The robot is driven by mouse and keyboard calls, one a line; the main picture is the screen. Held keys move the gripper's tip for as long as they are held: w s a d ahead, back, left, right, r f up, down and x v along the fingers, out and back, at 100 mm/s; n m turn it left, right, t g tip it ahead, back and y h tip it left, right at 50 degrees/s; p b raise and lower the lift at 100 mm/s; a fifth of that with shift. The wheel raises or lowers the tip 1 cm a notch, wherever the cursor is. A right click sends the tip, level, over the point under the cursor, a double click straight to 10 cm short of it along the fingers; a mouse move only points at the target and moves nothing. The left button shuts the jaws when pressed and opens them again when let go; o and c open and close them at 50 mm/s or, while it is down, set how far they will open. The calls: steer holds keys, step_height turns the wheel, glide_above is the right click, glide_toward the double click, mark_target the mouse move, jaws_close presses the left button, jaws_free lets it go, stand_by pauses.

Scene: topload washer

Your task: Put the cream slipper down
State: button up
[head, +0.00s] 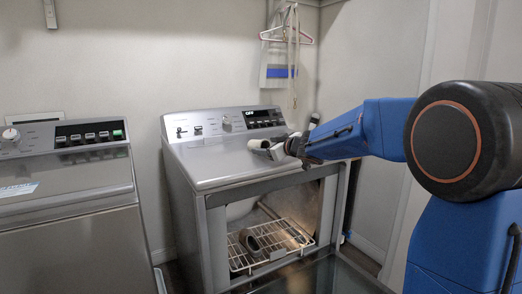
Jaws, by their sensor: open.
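My gripper (267,148) is over the right part of the top of the middle machine (215,165). A small greyish, rounded thing with a dark opening (249,241) sits on the wire rack (288,238) inside the open front of the machine, well below my gripper.
The machine's door (318,277) is folded down in front. Another machine (75,190) stands at the left. A pink hanger (286,38) and a white-and-blue item (281,72) hang on the back wall. The left part of the middle machine's top is clear.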

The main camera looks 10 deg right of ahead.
steer(key=shift+w+a+f, duration=0.1)
steer(key=shift+w+a, duration=0.05)
steer(key=shift+w, duration=0.25)
steer(key=c, duration=1.2)
step_height(320, 180, up, 10)
steer(key=shift+f, duration=0.1)
steer(key=shift+c, duration=0.7)
steer(key=shift+s, duration=0.1)
